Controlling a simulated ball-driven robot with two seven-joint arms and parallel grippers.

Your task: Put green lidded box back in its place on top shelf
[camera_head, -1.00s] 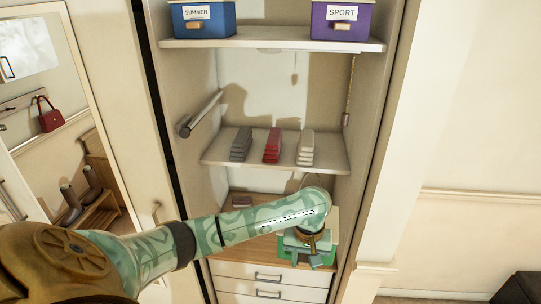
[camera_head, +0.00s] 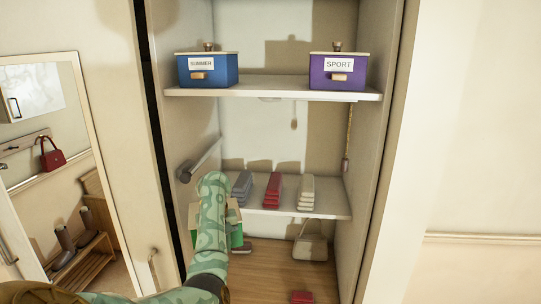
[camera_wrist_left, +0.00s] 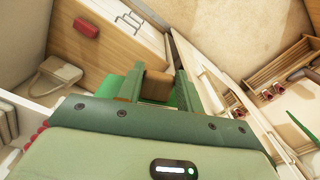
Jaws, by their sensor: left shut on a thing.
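The green lidded box (camera_head: 237,236) is in the head view, mostly hidden behind my left arm, above the wooden surface and by the left end of the middle shelf. My left gripper (camera_wrist_left: 156,80) is shut on the box's brown handle (camera_wrist_left: 156,88) in the left wrist view. Green parts of the box show beyond the fingers. The top shelf (camera_head: 272,90) holds a blue box (camera_head: 208,70) labelled SUMMER at left and a purple box (camera_head: 339,72) labelled SPORT at right. The right gripper is not in view.
Free room lies between the two boxes on the top shelf. The middle shelf (camera_head: 335,205) carries grey, red (camera_head: 273,189) and pale stacks. A metal rod (camera_head: 198,160) sticks out at left. A beige bag (camera_head: 310,246) and a red item (camera_head: 302,297) are below.

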